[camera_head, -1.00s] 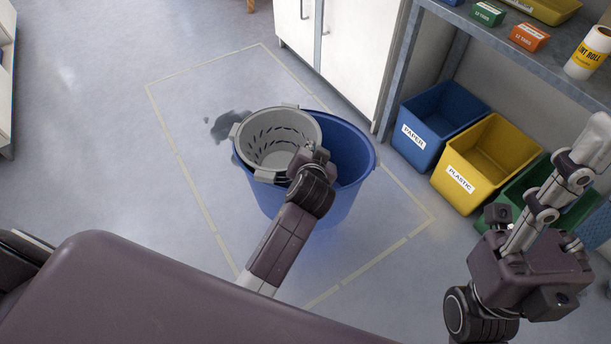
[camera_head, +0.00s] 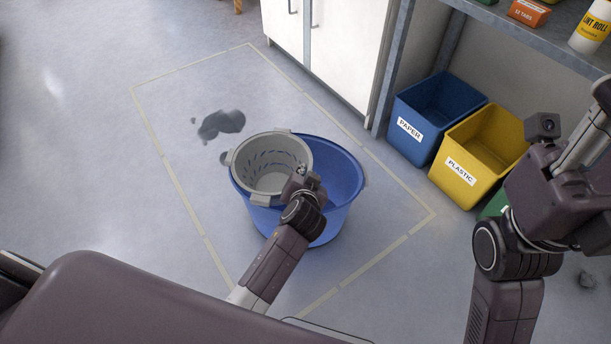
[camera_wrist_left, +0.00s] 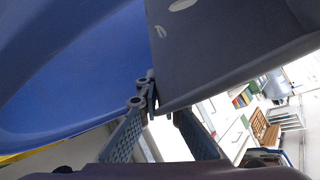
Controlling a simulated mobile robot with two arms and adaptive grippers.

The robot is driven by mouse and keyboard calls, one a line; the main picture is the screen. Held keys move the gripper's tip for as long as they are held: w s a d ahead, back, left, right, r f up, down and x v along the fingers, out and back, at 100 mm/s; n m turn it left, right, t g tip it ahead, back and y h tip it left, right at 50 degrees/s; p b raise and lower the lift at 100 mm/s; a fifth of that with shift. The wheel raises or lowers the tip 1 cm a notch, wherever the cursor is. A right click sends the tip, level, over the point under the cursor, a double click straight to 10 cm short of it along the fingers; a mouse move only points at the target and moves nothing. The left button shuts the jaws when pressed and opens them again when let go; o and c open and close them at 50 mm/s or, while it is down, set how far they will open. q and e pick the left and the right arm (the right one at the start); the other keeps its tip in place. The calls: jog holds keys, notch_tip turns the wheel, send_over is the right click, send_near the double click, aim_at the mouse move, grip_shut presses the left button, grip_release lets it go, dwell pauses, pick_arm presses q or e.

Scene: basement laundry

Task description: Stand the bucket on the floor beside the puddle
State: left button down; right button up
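The blue bucket (camera_head: 338,185) stands upright inside the taped floor outline, with a grey slotted basket (camera_head: 262,190) seated in its left side. The dark puddle (camera_head: 222,123) lies on the floor behind and left of the bucket, apart from its rim. My left gripper (camera_head: 302,178) is at the near rim, where basket and bucket meet. In the left wrist view its fingers (camera_wrist_left: 155,100) close at the rim, beside the blue interior (camera_wrist_left: 60,70) and the dark basket wall (camera_wrist_left: 220,50). Whether the bucket's base touches the floor is hard to tell.
A blue PAPER bin (camera_head: 425,115) and yellow PLASTIC bin (camera_head: 475,155) stand under a shelf at right, with a green bin (camera_head: 495,206) partly hidden. A white cabinet (camera_head: 335,50) stands behind. The floor left of the tape (camera_head: 165,165) is clear.

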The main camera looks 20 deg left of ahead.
pick_arm(q)
jog(key=shift+w+f, duration=0.1)
dwell(0.3)
jog(key=c, duration=2.5)
grip_release()
jog(key=shift+f, duration=0.25)
jog(key=o, duration=0.4)
jog(key=shift+r, duration=0.1)
